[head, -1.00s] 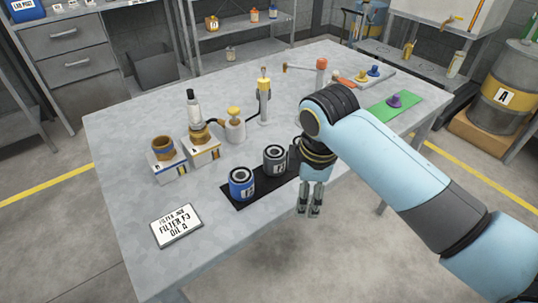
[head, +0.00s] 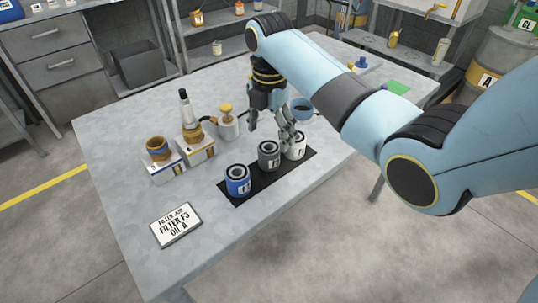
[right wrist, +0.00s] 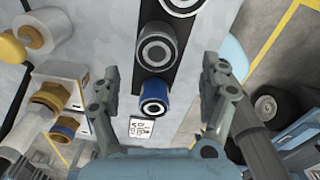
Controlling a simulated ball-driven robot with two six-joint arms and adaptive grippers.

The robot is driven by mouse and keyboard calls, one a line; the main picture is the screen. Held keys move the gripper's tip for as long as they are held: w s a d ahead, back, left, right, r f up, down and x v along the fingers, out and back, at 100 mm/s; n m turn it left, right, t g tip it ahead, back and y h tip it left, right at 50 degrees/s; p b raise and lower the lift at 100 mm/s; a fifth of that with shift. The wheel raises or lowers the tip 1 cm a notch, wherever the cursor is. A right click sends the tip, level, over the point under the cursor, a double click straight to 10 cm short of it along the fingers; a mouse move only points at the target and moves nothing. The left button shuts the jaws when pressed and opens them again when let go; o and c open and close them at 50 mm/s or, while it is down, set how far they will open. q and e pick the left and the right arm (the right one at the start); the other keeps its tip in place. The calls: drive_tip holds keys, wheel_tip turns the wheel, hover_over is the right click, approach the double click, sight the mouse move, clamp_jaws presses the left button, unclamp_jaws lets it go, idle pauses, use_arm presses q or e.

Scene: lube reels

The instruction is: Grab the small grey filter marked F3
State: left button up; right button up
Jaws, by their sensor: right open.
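The dark grey filter (head: 268,155) stands upright in the middle of a black mat (head: 262,182); its label is too small to read surely. A blue filter (head: 238,181) stands to its left and a white filter (head: 297,147) to its right. My right gripper (head: 271,128) is open, its fingers spread just behind and above the grey and white filters. In the right wrist view the grey filter (right wrist: 156,51) lies between the open fingers (right wrist: 160,72), with the blue filter (right wrist: 155,96) below and the white filter (right wrist: 182,5) at the top edge. My left gripper is not in view.
A card reading "FILTER F3 OIL A" (head: 175,225) lies at the table's front left. Two boxes with brown parts (head: 164,168) (head: 196,150) and a pump-like can (head: 228,125) stand left of the gripper.

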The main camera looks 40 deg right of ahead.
sight(268, 147)
drive_tip(key=f, duration=0.6)
drive_tip(key=shift+w+a+f, duration=0.15)
drive_tip(key=shift+w+f, duration=0.05)
drive_tip(key=shift+f, duration=0.1)
drive_tip(key=c, duration=1.4)
drive_tip(key=shift+r, duration=0.1)
